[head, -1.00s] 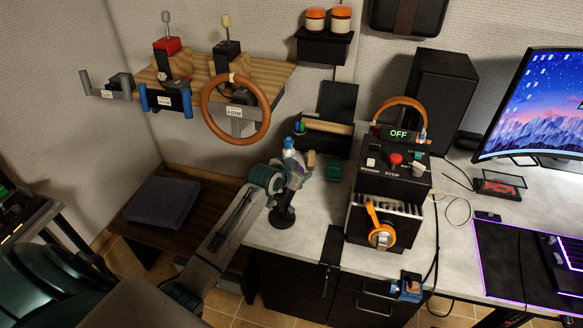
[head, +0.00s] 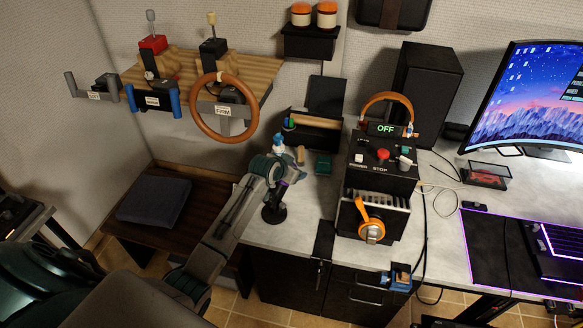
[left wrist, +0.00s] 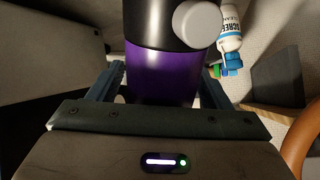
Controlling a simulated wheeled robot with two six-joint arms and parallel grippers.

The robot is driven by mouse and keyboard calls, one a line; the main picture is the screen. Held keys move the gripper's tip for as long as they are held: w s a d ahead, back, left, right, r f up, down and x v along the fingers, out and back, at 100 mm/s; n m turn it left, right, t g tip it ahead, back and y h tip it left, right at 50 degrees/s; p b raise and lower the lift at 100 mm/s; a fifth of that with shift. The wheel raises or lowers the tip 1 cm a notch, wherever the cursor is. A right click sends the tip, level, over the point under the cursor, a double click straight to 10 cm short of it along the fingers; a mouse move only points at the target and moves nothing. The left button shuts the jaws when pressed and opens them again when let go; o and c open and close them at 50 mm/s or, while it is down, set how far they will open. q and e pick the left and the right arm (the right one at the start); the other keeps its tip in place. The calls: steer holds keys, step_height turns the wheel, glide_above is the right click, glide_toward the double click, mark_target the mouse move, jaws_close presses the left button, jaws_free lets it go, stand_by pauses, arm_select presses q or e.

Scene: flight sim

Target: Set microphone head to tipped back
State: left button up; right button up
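The microphone stands on a round black base (head: 273,214) near the left end of the light desk in the head view. Its purple body (head: 283,189) is partly hidden by my left gripper (head: 284,172). In the left wrist view the purple and black microphone (left wrist: 162,75) fills the space between the fingers of my left gripper (left wrist: 162,85), with a grey round knob (left wrist: 197,23) on its side. The fingers are spread on either side of it; firm contact cannot be made out. The microphone's top and exact tilt are hidden. My right gripper is out of view.
A spray bottle (left wrist: 231,25) stands just behind the microphone. A black control box (head: 382,175) with an orange lever stands to its right. A wall shelf with an orange steering wheel (head: 223,138) hangs at upper left. A dark bench (head: 205,205) lies left of the desk.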

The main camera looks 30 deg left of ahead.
arm_select(q)
steer(key=shift+s+r, duration=0.1)
steer(key=shift+r, duration=0.05)
steer(key=b+v, duration=0.2)
steer(key=v, duration=0.7)
steer(key=shift+s+r, duration=0.1)
steer(key=shift+s, duration=0.2)
steer(key=shift+s+r, duration=0.3)
steer(key=shift+r, duration=0.05)
